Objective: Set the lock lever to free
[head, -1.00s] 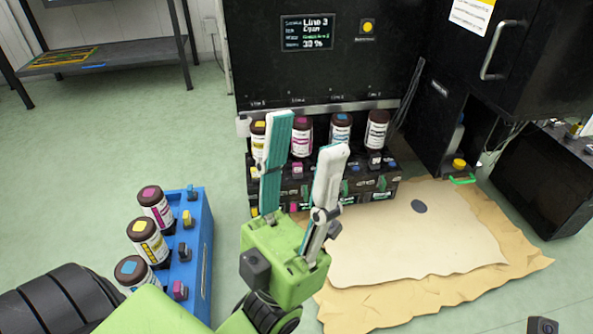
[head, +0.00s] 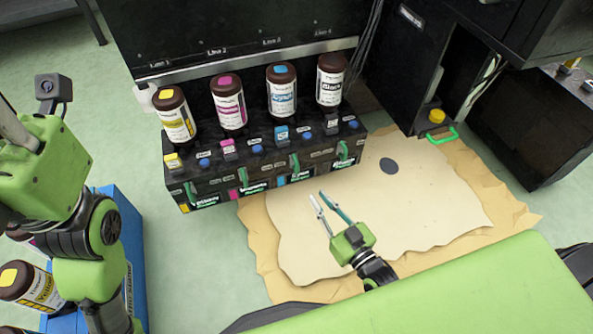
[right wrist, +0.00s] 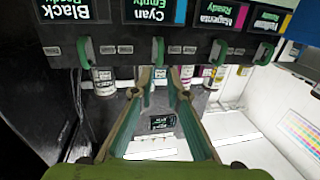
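Green lock levers stand along the front of the black ink station (head: 215,190), one for each line. The cyan line's lever (head: 295,163) is upright, like its neighbours. In the right wrist view the cyan lever (right wrist: 160,50) is in line with the gap between my fingertips, and the label beside it reads Cyan Empty. My right gripper (head: 318,197) is open and empty, in front of the cyan lever and apart from it; its fingers also show in the right wrist view (right wrist: 160,77). My left gripper (head: 12,128) is at the left edge, its fingertips cut off.
Yellow, magenta, cyan (head: 282,90) and black bottles stand upright on the station. A blue rack (head: 132,250) with bottles is at the lower left, partly behind my left arm.

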